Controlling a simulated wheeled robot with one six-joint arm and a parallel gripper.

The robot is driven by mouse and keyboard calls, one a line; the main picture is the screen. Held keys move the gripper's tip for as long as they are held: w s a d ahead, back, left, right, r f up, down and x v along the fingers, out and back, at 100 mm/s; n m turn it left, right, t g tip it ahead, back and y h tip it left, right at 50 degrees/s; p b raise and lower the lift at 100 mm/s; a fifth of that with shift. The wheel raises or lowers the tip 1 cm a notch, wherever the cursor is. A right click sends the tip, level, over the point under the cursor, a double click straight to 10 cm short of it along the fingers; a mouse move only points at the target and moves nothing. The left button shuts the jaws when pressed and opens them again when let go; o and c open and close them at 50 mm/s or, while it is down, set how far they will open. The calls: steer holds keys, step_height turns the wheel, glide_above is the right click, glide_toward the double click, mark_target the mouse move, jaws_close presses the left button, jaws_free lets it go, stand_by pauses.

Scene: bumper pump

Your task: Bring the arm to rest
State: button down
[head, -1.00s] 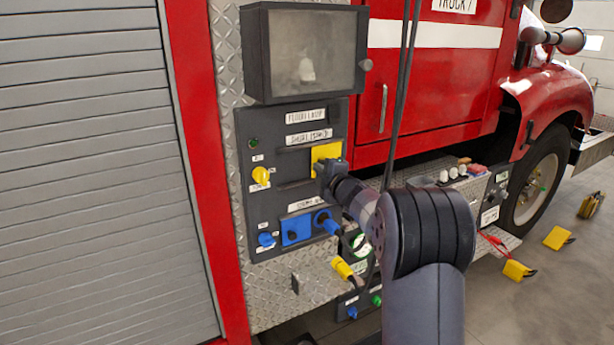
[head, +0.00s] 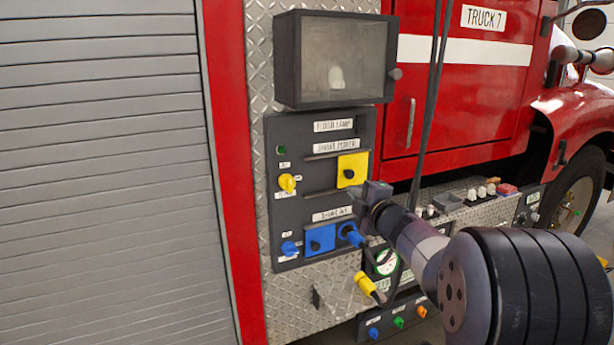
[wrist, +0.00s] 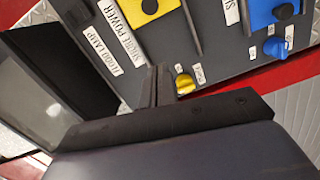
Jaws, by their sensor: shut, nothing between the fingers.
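My gripper (head: 372,195) is at the end of my arm, in front of the right edge of the dark control panel (head: 290,215). My arm reaches in from the lower right of the head view. I cannot tell the exact gap to the panel.
The panel carries a yellow knob (head: 287,183), a blue knob (head: 289,248) and a blue plug (head: 351,235). A yellow connector (head: 368,285) hangs below. A glass-fronted box (head: 335,60) juts out above. Dark cables (head: 432,110) hang beside my gripper.

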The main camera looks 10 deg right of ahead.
steer(key=shift+w, duration=0.15)
steer(key=p, duration=0.4)
glide_toward(339, 172)
steer(key=x, duration=0.4)
steer(key=shift+w+d+p, duration=0.2)
steer(key=shift+p, duration=0.1)
steer(key=shift+a, duration=0.15)
